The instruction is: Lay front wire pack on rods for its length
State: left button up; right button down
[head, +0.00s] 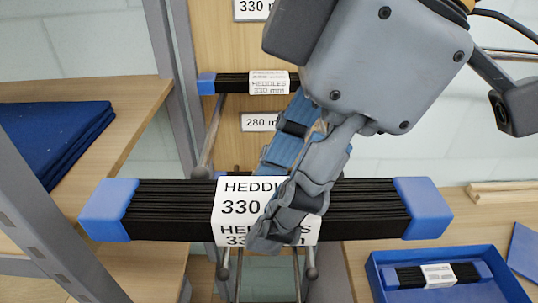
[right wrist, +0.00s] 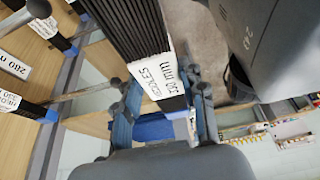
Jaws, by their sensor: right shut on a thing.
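The front wire pack (head: 160,209), black wires with blue end caps and a white label reading HEDDLES 330 mm, is held level in the air. My right gripper (head: 268,207) is shut on its middle, one finger over the label, the other behind. The right wrist view shows the pack (right wrist: 128,28) between the fingers (right wrist: 165,108). Ball-ended rods (head: 310,268) show below the pack in the head view; I cannot tell whether it touches them. Another 330 mm pack (head: 232,84) lies on upper rods beneath a 330 mm sign (head: 262,10). My left gripper is not in view.
A 280 mm sign (head: 259,122) is on the back board. Grey rack posts (head: 172,80) stand at the left, near a shelf with blue cloth (head: 50,140). A blue tray (head: 450,297) with a smaller pack (head: 438,274) sits at lower right.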

jog(key=shift+w+d+r+p, duration=0.1)
jog(key=shift+w+r+p, duration=0.1)
jog(key=shift+w+p, duration=0.45)
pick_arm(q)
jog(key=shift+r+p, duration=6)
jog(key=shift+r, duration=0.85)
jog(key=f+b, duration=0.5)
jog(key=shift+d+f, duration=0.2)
pick_arm(e)
jog(key=w+f, duration=0.2)
jog(key=w, duration=0.8)
jog(key=w+f, duration=0.2)
jog(key=w, duration=0.8)
jog(key=shift+w+f, duration=0.15)
